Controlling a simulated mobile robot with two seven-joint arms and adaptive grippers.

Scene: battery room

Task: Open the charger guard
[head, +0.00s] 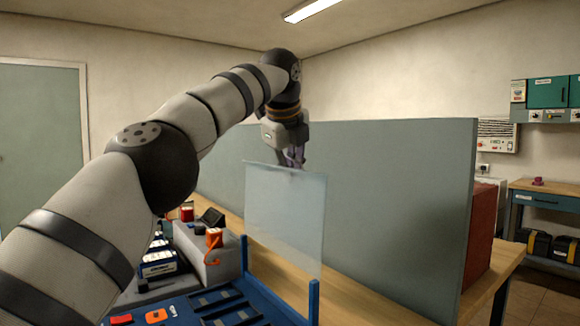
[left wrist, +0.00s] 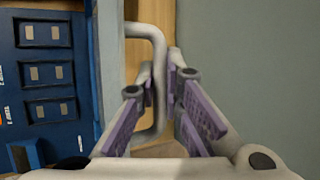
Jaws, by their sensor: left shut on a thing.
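The charger guard (head: 284,222) is a clear, slightly frosted panel. In the left wrist view a pale bent handle (left wrist: 146,30) stands out from the guard, which is seen nearly edge-on. My left gripper (head: 292,162) is at the guard's top edge in the head view. In the left wrist view its purple-padded fingers (left wrist: 160,82) are shut on the handle. The charger's slots (left wrist: 48,72) show left of the guard there. My right gripper is in neither view.
A tall grey-green partition (head: 400,200) stands close behind the guard and my left gripper. A wooden bench top (head: 362,300) runs between them. A grey unit with an orange part (head: 214,238) and several batteries (head: 158,264) stand left of the guard.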

